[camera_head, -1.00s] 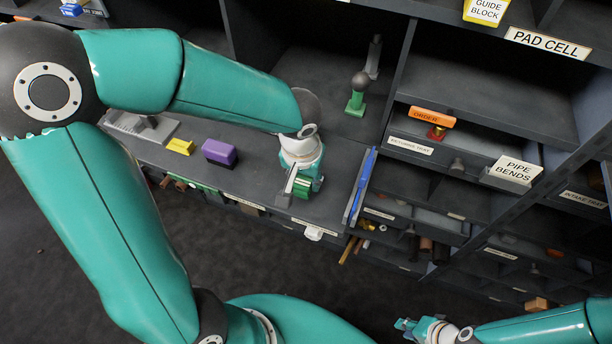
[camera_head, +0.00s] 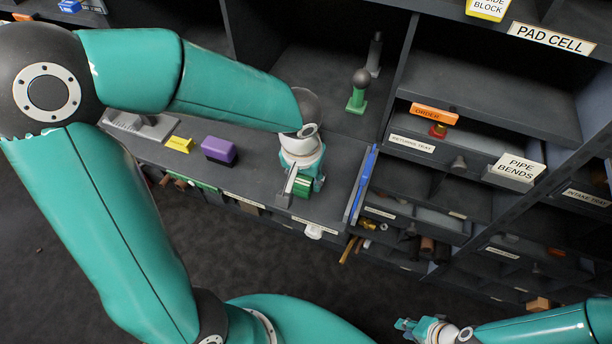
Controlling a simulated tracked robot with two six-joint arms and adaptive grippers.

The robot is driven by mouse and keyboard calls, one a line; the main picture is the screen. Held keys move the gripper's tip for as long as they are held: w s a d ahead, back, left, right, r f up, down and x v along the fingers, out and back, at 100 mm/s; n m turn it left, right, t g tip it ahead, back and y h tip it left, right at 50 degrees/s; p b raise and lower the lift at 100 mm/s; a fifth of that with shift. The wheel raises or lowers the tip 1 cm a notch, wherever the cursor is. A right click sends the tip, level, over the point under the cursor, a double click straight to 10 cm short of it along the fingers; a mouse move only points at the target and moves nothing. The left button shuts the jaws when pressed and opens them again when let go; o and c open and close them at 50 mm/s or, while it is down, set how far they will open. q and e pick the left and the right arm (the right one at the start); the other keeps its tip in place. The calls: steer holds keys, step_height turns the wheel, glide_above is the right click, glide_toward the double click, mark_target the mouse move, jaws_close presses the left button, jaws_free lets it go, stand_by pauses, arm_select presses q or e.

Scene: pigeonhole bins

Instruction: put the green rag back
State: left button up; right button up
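My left gripper (camera_head: 301,182) is low over the front of the worktop, pointing down. A dark green, rolled-looking piece (camera_head: 303,187) sits between its grey finger and its teal side; it looks like the green rag, and the gripper appears shut on it. Whether the piece touches the worktop cannot be told. My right gripper (camera_head: 409,326) is at the bottom right, away from the shelves; it is too small and turned to show whether it is open, and nothing is seen in it.
On the worktop (camera_head: 255,178) lie a purple block (camera_head: 219,151), a yellow block (camera_head: 180,145) and a green stand with a ball (camera_head: 357,95). A blue strip (camera_head: 361,185) edges the right divider. The pad cell label (camera_head: 550,40) and returns tray (camera_head: 412,143) are to the right.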

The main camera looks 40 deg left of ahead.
mark_target(304, 180)
arm_select(q)
steer(key=shift+o, duration=0.4)
steer(key=o, duration=0.5)
steer(key=shift+r, duration=0.1)
steer(key=shift+s+d+r+p, duration=0.1)
steer(key=shift+s+r+p, duration=0.1)
steer(key=shift+r+p, duration=0.95)
steer(key=shift+s+r+p, duration=0.2)
steer(key=shift+r+p, duration=0.5)
steer(key=shift+r, duration=0.8)
steer(key=shift+s+d+r+p, duration=0.1)
steer(key=shift+s+r+p, duration=0.1)
steer(key=shift+r+p, duration=0.95)
steer(key=shift+r, duration=0.1)
